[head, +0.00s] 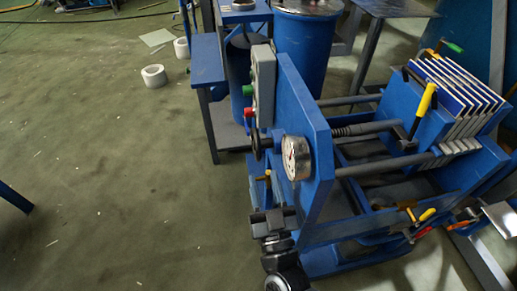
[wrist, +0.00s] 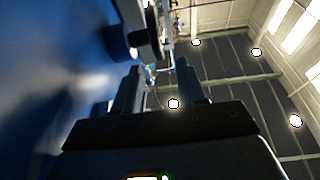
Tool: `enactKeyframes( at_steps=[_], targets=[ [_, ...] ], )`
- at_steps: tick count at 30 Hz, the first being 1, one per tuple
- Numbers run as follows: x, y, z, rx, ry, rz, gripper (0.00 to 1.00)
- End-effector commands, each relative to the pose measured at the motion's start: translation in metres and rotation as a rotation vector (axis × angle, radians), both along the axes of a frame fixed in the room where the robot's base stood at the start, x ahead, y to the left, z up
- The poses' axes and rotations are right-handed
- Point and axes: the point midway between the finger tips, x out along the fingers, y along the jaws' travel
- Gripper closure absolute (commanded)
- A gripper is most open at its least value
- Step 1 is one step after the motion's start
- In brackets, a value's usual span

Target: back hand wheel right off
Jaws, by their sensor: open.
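The hand wheel (head: 257,146) is a dark disc seen nearly edge-on, on a shaft at the left face of the blue end plate (head: 303,130) of a press, in the head view. In the wrist view, a dark round part that looks like the wheel (wrist: 152,28) shows at the top, beyond the fingertips. My gripper (head: 273,214) is below the wheel in the head view, beside the plate's lower left edge. In the wrist view, my gripper (wrist: 160,75) is open with nothing between its fingers. It is apart from the wheel.
A round white gauge (head: 296,158) sits on the end plate near the wheel. A grey box (head: 263,85) with green and red buttons stands just above. A blue table (head: 207,60) and blue drum (head: 303,45) stand behind. White rolls (head: 154,76) lie on the floor; the left floor is mostly clear.

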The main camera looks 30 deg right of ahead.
Motion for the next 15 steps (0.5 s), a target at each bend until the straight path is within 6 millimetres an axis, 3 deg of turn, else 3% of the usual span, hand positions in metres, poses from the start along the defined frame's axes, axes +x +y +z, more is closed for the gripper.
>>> enactKeyframes(
  at_steps=[3,15],
  targets=[
    [0.023,-0.006,-0.003,-0.022,-0.026,-0.026,0.6],
    [0.061,-0.019,0.011,-0.035,-0.039,-0.041,0.6]
  ],
)
